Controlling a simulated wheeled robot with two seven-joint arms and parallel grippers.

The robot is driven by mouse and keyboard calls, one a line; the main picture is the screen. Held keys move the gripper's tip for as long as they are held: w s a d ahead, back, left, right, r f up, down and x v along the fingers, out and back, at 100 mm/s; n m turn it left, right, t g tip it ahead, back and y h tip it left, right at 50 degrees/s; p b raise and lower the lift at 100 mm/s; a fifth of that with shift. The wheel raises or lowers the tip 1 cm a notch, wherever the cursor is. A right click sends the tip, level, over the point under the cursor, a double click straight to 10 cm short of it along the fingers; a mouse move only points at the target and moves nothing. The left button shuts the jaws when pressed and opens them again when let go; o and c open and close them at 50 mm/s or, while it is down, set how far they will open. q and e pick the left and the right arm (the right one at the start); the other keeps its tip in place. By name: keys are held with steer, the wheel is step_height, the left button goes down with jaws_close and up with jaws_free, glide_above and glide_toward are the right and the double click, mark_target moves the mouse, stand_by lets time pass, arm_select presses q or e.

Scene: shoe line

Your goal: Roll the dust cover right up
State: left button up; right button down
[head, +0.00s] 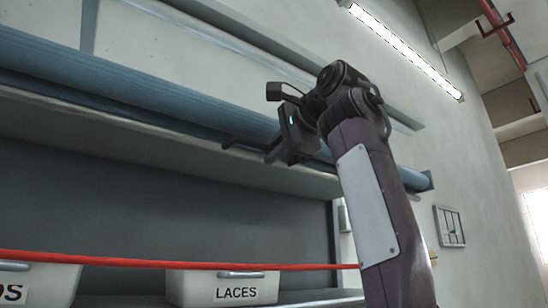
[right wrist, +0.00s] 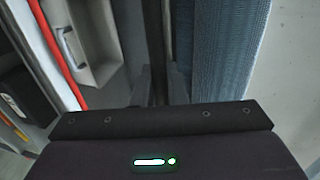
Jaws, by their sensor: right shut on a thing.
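The dust cover (head: 130,97) is a blue roll running along the top of the shelf front, from the left edge to beyond my right arm. Its woven blue cloth shows large in the right wrist view (right wrist: 228,45). No sheet hangs over the shelf opening, which stands uncovered below the roll. My right gripper (head: 255,149) is at the underside of the roll. Its fingertips (right wrist: 159,85) are shut on a dark lower edge of the cover, beside the blue cloth; the exact grip is partly hidden. My left gripper is out of view.
A red bar (head: 130,260) crosses in front of the shelf, low in the head view. Behind it stand a white bin marked LACES (head: 205,287) and another white bin (head: 50,283) at the left. A small wall frame (head: 449,226) hangs at the right.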

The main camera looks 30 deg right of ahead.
steer(key=shift+s+r, duration=0.25)
steer(key=shift+r, duration=0.2)
steer(key=c, duration=1.5)
jaws_free()
steer(key=shift+w+f, duration=0.1)
steer(key=shift+w, duration=0.15)
steer(key=shift+c, duration=0.2)
steer(key=shift+s+a, duration=0.1)
steer(key=b+v, duration=0.1)
steer(key=v, duration=0.6)
steer(key=shift+s, duration=0.3)
steer(key=shift+s, duration=0.15)
